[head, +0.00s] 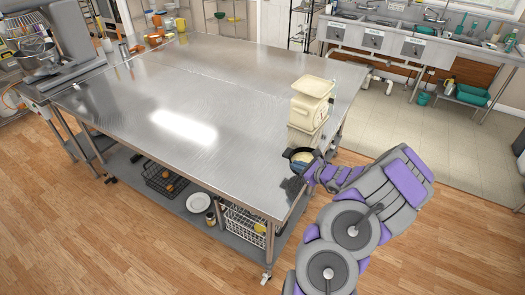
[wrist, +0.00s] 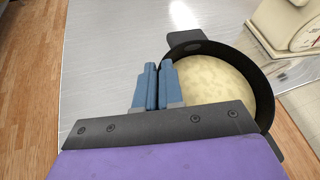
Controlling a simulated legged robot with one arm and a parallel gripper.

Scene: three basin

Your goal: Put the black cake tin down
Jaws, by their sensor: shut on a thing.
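The black cake tin (head: 288,152) is at the right edge of the steel table (head: 215,85), in front of the cream scale. In the wrist view the tin (wrist: 262,68) is round with a flat tab handle and holds a pale yellow filling. My gripper (head: 298,167) is at the near side of the tin. In the wrist view its blue fingers (wrist: 158,70) are close together at the tin's left rim, shut on it. Whether the tin's base touches the table is hidden.
The cream scale (head: 312,100) stands right behind the tin, and it also shows in the wrist view (wrist: 290,28). The table's middle is clear. A grey mixer (head: 70,40) and orange pots (head: 155,38) stand at the far left. Sinks (head: 415,45) line the back wall.

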